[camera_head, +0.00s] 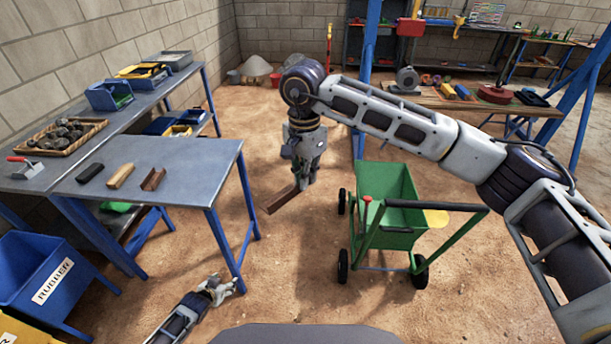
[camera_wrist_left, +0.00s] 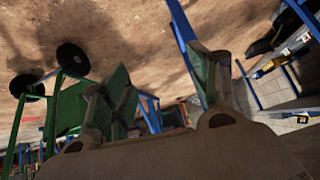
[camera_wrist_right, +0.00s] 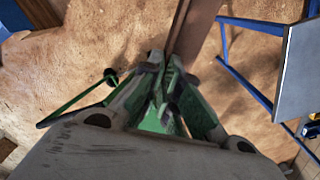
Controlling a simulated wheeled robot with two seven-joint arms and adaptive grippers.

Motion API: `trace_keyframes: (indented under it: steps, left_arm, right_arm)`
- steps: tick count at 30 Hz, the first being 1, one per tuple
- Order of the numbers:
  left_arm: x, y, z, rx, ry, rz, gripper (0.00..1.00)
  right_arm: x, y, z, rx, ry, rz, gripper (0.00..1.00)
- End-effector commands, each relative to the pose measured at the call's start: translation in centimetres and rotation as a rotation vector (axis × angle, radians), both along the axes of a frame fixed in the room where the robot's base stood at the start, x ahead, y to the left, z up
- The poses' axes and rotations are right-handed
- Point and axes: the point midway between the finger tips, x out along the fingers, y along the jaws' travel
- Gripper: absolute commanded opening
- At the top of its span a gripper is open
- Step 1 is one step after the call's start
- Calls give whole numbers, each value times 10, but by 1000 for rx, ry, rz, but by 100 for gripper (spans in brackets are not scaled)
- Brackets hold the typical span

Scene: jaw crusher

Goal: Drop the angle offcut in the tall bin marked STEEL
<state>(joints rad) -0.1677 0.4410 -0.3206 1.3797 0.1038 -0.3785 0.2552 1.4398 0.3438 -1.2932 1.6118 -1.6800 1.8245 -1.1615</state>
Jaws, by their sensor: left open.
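A rust-brown length of metal, seemingly the angle offcut (camera_head: 282,199), hangs in my right gripper (camera_head: 307,180), above the dirt floor between the table and a green cart. It also shows in the right wrist view (camera_wrist_right: 195,30), where the fingers (camera_wrist_right: 168,75) are closed on it. My left gripper (camera_head: 222,286) is low at the bottom left, near the table leg. In the left wrist view its fingers (camera_wrist_left: 160,80) are apart with nothing between them. I see no bin marked STEEL in these views.
A blue bin marked RUBBER (camera_head: 22,262) stands at the lower left, beside a partly cut-off yellow bin (camera_head: 22,333). The steel table (camera_head: 185,160) holds several small pieces. The green cart (camera_head: 378,185) stands right of the held piece. Blue posts (camera_head: 369,80) rise behind.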

Motion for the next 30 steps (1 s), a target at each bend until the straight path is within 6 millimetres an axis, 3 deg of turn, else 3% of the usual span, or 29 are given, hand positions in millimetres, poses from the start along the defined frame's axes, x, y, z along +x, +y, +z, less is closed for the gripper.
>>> trace_keyframes:
  steps: [3, 15, 30]
  left_arm:
    - [-23, 9, -32, 17, 48, 14, 60]
    - [-115, 28, -123, 68, 210, 39, 60]
    - [-252, 27, -208, 105, 417, 37, 60]
  right_arm:
    - [0, 0, 1, 1, -1, 0, 0]
    - [0, 0, 1, 1, -1, 0, 0]
    - [0, 0, 1, 1, -1, 0, 0]
